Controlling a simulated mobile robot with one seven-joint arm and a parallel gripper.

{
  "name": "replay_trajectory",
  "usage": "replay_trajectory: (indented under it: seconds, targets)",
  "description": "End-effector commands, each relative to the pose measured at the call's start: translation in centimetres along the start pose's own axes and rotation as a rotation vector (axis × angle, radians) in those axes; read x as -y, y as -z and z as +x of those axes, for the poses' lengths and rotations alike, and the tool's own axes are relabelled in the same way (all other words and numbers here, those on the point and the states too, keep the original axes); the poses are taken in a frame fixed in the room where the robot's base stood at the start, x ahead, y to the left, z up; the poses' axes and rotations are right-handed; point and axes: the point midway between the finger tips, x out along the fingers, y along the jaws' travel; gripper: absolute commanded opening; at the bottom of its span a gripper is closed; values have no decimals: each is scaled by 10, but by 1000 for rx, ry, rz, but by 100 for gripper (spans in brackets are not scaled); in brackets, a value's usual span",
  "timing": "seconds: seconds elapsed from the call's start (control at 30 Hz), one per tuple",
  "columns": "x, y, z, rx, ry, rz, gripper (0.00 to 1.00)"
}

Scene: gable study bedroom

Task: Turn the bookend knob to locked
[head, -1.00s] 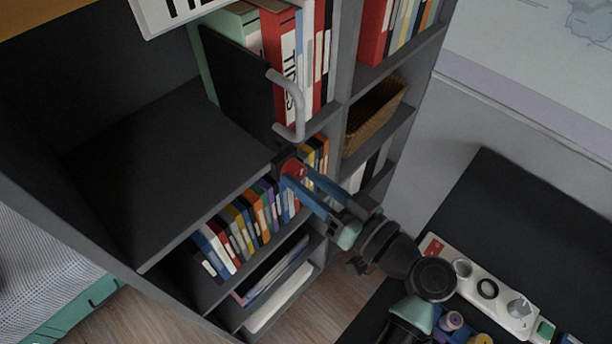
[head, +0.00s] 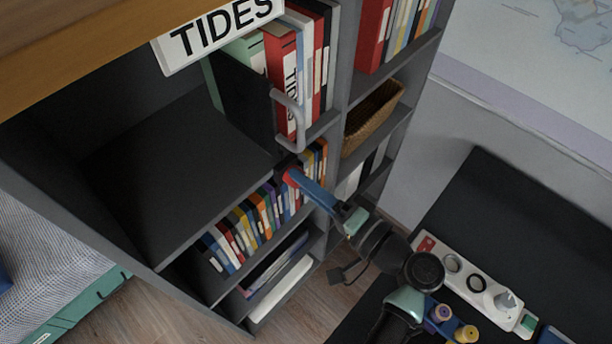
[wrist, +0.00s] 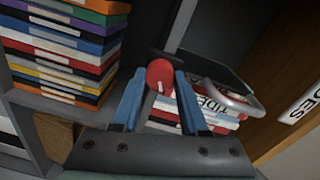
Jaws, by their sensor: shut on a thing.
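The red round knob (wrist: 160,74) sits between my blue fingertips in the wrist view, with a small white mark on its lower part. In the head view only a bit of the knob's red (head: 289,177) shows at the shelf's front edge. My gripper (head: 294,178) is shut on the knob; its fingers also show in the wrist view (wrist: 158,84). The dark bookend (head: 242,108) stands upright against the binders above the knob. A grey bar handle (head: 289,120) is close by, and it also shows in the wrist view (wrist: 236,103). I cannot read any lock label.
Red, white and black binders (head: 312,70) stand behind the handle. A row of colourful cases (head: 250,222) fills the shelf below. A wicker basket (head: 373,117) is on the right. The shelf left of the bookend is empty. A white TIDES sign (head: 215,38) hangs above.

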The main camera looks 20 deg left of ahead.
Motion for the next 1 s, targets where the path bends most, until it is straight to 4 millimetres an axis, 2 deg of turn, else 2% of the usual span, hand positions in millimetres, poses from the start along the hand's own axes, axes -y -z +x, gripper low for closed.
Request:
replay_trajectory:
  seconds: [0.2,0.5,1.0]
  targets:
    - [3,2,-1,5,-2,190,0]
    - [2,2,-1,11,-3,373,0]
    - [0,1,-1,13,-3,461,0]
